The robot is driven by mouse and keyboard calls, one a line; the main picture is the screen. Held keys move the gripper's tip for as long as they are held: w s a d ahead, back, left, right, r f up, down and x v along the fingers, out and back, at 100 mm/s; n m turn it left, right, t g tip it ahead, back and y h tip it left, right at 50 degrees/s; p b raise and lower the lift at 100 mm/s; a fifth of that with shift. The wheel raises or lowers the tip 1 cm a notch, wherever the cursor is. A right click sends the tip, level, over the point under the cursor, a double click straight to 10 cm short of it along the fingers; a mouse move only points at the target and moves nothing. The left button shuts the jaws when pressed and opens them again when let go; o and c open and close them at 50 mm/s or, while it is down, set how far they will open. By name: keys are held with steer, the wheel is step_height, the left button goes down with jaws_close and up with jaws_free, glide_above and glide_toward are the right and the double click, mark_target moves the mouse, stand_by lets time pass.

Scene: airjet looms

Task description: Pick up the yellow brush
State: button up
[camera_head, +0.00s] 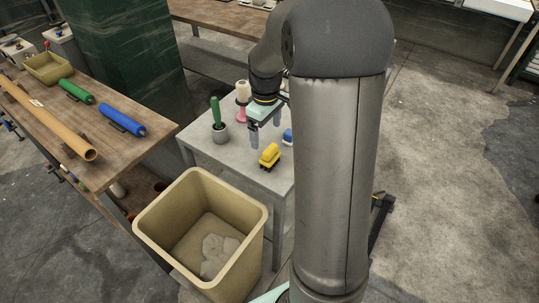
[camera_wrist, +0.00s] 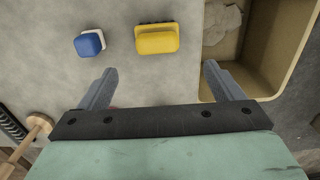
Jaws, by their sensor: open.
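The yellow brush (camera_head: 269,155) lies on the small grey table (camera_head: 207,167), with dark bristles along its lower edge. In the wrist view the yellow brush (camera_wrist: 157,39) is a rounded yellow block beyond my fingertips, roughly between their lines. My gripper (camera_head: 265,137) is open and empty above the table, behind the brush in the head view. In the wrist view my gripper (camera_wrist: 161,72) shows its two fingers wide apart, with nothing between them. My arm hides the right part of the table in the head view.
A blue and white block (camera_wrist: 89,43) lies beside the brush; it also shows in the head view (camera_head: 288,137). A tan bin (camera_head: 255,228) stands in front.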

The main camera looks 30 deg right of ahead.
mark_target(270, 148)
step_height(270, 148, down, 5)
steer(key=shift+r, duration=0.15)
steer(key=shift+s+d+f+p, duration=0.15)
steer(key=shift+f+p, duration=0.15)
steer(key=shift+f, duration=0.6)
steer(key=shift+s+d+f+p, duration=0.1)
steer(key=shift+f+p, duration=0.2)
steer(key=shift+f, duration=0.55)
steer(key=shift+s+d+f+p, duration=0.15)
steer(key=shift+f+p, duration=0.15)
steer(key=shift+f, duration=0.6)
steer(key=c, duration=1.1)
